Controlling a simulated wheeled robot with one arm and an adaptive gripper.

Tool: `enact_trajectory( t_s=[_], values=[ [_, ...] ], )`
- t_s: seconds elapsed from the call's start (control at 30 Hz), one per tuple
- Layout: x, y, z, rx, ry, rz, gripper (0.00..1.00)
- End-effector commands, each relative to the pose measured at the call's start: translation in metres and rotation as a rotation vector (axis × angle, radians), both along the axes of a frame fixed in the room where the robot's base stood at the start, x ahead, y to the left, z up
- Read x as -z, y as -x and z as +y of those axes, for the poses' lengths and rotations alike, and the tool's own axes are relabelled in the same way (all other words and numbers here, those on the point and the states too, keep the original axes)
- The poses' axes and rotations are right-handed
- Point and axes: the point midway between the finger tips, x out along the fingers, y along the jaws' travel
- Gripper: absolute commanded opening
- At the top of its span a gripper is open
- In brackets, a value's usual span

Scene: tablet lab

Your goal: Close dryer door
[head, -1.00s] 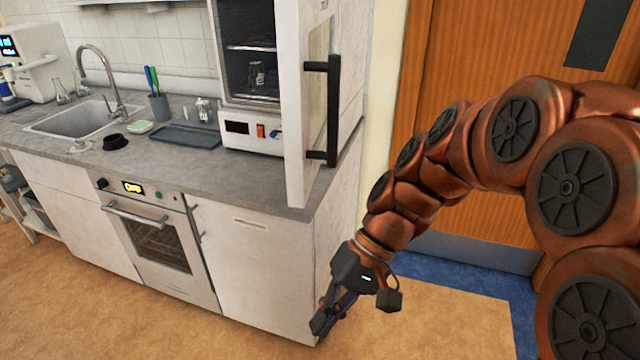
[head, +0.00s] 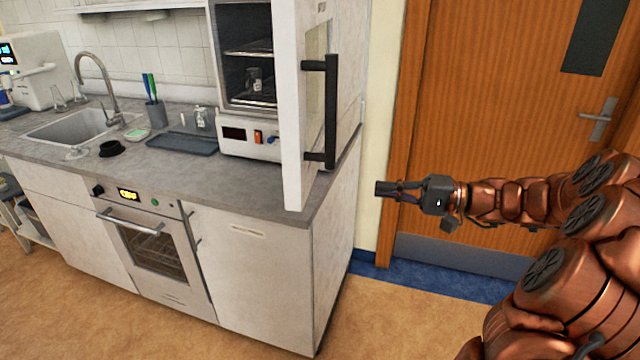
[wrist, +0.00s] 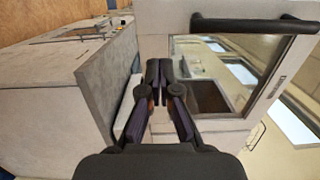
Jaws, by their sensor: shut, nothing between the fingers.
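The dryer (head: 248,135) is a white cabinet with a dark interior and wire shelves, standing at the right end of the counter. Its door (head: 291,110) is swung open toward the viewer, with a black bar handle (head: 331,112) on its outer face. A glass vessel (head: 254,80) stands on a shelf inside. My gripper (head: 378,189) is shut and empty, to the right of the door and lower than the handle, apart from both. In the wrist view, the shut fingertips (wrist: 159,68) point toward the cabinet side, with the door window (wrist: 225,75) and handle (wrist: 255,23) to the right.
The grey counter (head: 240,188) holds a sink (head: 75,124), a dark tray (head: 183,144) and a cup with pens (head: 155,113). An oven (head: 150,250) is built in below. A wooden door (head: 480,100) stands behind my arm. The floor in front is clear.

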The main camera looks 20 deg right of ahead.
Motion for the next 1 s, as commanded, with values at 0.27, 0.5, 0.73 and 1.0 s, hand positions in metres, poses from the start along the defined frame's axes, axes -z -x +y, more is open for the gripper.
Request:
enact_trajectory(
  t_s=[0.27,0.5,0.73,1.0],
  values=[
    [-0.003,-0.018,0.037,-0.006,0.001,0.004,0.00],
    [-0.002,-0.038,0.075,-0.007,0.000,0.007,0.00],
    [-0.002,-0.055,0.105,-0.005,0.003,0.006,0.00],
    [-0.001,-0.063,0.120,-0.003,0.002,0.003,0.00]
  ],
)
